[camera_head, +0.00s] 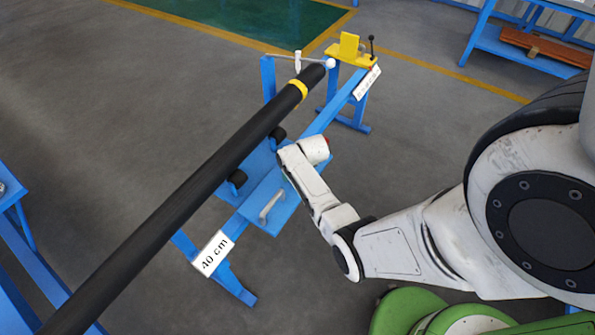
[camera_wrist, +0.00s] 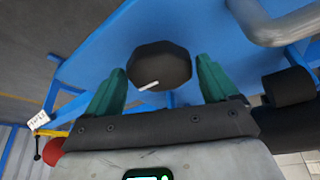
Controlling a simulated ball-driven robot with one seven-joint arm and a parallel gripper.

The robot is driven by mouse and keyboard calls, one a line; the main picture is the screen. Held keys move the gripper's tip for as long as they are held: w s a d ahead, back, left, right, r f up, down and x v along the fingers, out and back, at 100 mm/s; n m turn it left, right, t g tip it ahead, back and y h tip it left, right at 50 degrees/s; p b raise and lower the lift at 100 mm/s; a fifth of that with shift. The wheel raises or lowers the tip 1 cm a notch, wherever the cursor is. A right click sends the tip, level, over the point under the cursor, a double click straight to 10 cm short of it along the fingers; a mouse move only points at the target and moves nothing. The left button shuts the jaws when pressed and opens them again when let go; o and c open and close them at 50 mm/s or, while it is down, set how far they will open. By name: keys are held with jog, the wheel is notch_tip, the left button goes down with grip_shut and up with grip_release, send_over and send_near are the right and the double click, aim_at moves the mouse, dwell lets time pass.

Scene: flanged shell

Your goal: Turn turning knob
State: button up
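The turning knob (camera_wrist: 160,65) is black and faceted, with a white mark on its lower left face. It sits against a blue panel (camera_wrist: 105,50) in the wrist view. My gripper (camera_wrist: 160,68) has two green fingers spread apart, one to the left and one to the right of the knob. Gaps show between the fingers and the knob's sides, so the gripper is open and not clamped on it. How deep the fingers reach cannot be told. In the head view my wrist (camera_head: 305,152) is at the blue stand, and it hides the fingers and the knob.
A long black pipe (camera_head: 180,200) with a yellow band lies across the blue stand (camera_head: 320,120). A grey handle (camera_head: 270,205) is on the stand's plate, and it shows close by in the wrist view (camera_wrist: 278,25). A yellow fixture (camera_head: 350,50) stands behind. Grey floor is clear around.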

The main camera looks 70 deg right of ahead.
jog(key=shift+o, duration=1)
jog(key=shift+r, duration=0.1)
jog(key=p+v, duration=0.1)
jog(key=v, duration=0.9)
jog(key=shift+r+p, duration=0.25)
jog(key=shift+p, duration=0.15)
jog(key=shift+a, duration=0.2)
